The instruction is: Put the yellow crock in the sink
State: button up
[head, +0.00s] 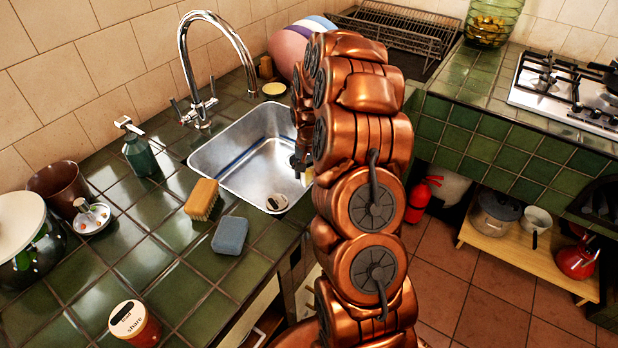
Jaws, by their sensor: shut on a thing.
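The steel sink (240,165) is set into the green tiled counter, left of my arm. My gripper (299,162) is over the sink's right side, mostly hidden behind my copper arm. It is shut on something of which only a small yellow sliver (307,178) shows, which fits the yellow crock. The rest of the crock is hidden, and I cannot tell whether it touches the sink.
A yellow-brown brush (201,199) and a blue-grey sponge (230,235) lie at the sink's front left. The tall faucet (200,70) arches behind the sink. A labelled jar (135,322) stands at the near left. A dish rack (395,30) is behind my arm.

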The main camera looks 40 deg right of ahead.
jog(key=shift+f, duration=1.2)
jog(key=shift+f, duration=0.1)
jog(key=o, duration=1.6)
